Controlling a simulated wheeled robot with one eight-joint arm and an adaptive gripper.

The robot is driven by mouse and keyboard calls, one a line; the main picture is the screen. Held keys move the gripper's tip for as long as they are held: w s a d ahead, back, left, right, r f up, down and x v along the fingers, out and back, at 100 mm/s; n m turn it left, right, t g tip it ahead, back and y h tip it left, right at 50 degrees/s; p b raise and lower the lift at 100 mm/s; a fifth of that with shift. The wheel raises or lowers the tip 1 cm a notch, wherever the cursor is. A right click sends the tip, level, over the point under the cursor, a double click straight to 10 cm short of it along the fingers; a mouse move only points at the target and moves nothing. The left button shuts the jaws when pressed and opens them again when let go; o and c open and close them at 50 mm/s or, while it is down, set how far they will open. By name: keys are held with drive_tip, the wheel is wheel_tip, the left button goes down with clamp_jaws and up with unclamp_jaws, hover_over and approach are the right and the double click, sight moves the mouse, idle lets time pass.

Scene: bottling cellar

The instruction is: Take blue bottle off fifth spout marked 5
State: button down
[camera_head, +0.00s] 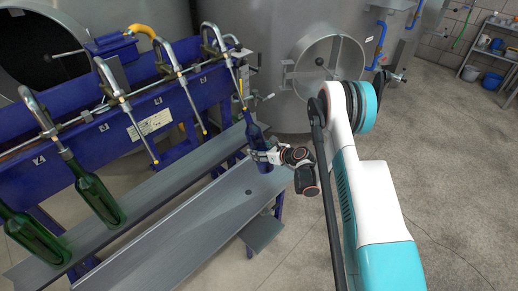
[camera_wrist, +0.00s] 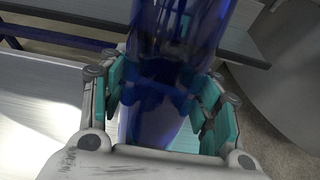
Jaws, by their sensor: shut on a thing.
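A blue bottle (camera_head: 254,134) stands close to upright at the right end of the bottling rack. My gripper (camera_head: 264,156) is shut on the body of the bottle from the right. The wrist view shows the blue glass (camera_wrist: 165,95) between my teal finger pads (camera_wrist: 160,100). The fifth spout (camera_head: 229,62), at the right end of the row, slants down toward the bottle's mouth. I cannot tell whether its tip is inside the neck. The bottle's base is partly hidden by my gripper.
Green bottles (camera_head: 99,199) (camera_head: 34,238) stand under the left spouts. The middle spouts (camera_head: 140,128) (camera_head: 190,100) have no bottles. A long grey shelf (camera_head: 185,225) runs in front of the rack. Steel tanks (camera_head: 285,30) stand behind. The floor at the right is open.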

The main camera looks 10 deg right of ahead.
drive_tip(key=shift+s+d+f, duration=0.2)
drive_tip(key=shift+s+f, duration=0.05)
drive_tip(key=shift+f, duration=0.4)
drive_tip(key=shift+s+d+f, duration=0.15)
drive_tip(key=shift+s+f, duration=0.1)
drive_tip(key=shift+f, duration=0.35)
drive_tip(key=shift+s, duration=0.15)
